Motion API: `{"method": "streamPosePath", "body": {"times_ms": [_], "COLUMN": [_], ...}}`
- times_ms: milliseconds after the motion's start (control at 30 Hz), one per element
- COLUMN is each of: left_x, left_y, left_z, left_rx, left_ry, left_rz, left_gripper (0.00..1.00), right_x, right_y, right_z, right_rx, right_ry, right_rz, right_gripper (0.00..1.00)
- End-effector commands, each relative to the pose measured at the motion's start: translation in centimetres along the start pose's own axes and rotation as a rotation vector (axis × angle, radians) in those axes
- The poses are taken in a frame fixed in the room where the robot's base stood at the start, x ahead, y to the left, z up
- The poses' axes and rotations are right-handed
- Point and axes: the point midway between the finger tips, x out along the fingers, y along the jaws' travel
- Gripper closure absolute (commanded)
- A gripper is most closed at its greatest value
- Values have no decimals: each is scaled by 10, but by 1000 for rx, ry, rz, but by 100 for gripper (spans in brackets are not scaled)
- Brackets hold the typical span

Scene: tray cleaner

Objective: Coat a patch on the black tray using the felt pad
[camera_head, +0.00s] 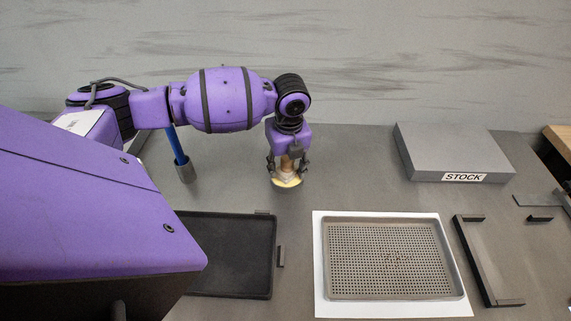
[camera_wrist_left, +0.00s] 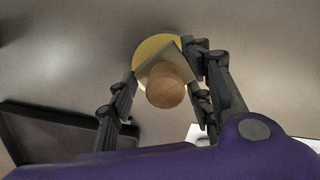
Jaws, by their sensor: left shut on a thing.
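The black tray (camera_head: 236,254) lies flat on the grey table at the lower left of the head view, its left part hidden behind my purple body. A corner of it shows in the left wrist view (camera_wrist_left: 50,135). My left gripper (camera_head: 287,170) is shut on the felt pad (camera_head: 287,183), a round pale-yellow pad with a wooden knob. The pad is beyond the tray's far right corner, not over the tray. In the left wrist view the knob (camera_wrist_left: 166,85) sits between the fingers, with the yellow disc (camera_wrist_left: 155,48) beneath. My right gripper is not in view.
A perforated grey tray (camera_head: 390,260) with small specks lies on a white sheet (camera_head: 320,270). A grey block labelled STOCK (camera_head: 450,150) stands at the back right. Black brackets (camera_head: 478,262) lie at the right. A blue-handled tool (camera_head: 179,155) stands behind the black tray.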

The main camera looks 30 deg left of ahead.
Motion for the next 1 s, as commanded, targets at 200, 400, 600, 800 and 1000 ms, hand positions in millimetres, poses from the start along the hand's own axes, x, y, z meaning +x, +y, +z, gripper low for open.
{"method": "streamPosePath", "body": {"times_ms": [200, 400, 600, 800, 1000], "left_x": [3, 3, 3, 3, 3], "left_y": [0, 0, 0, 0, 0], "left_z": [0, 0, 0, 0, 0], "left_rx": [0, 0, 0, 0, 0], "left_ry": [0, 0, 0, 0, 0], "left_rz": [0, 0, 0, 0, 0], "left_gripper": [75, 75, 75, 75, 75], "right_x": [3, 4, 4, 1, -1], "right_y": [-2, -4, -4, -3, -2], "right_z": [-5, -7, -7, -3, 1], "right_rx": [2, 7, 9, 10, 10], "right_ry": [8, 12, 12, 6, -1], "right_rz": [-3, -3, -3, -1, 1], "right_gripper": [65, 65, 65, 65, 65]}}
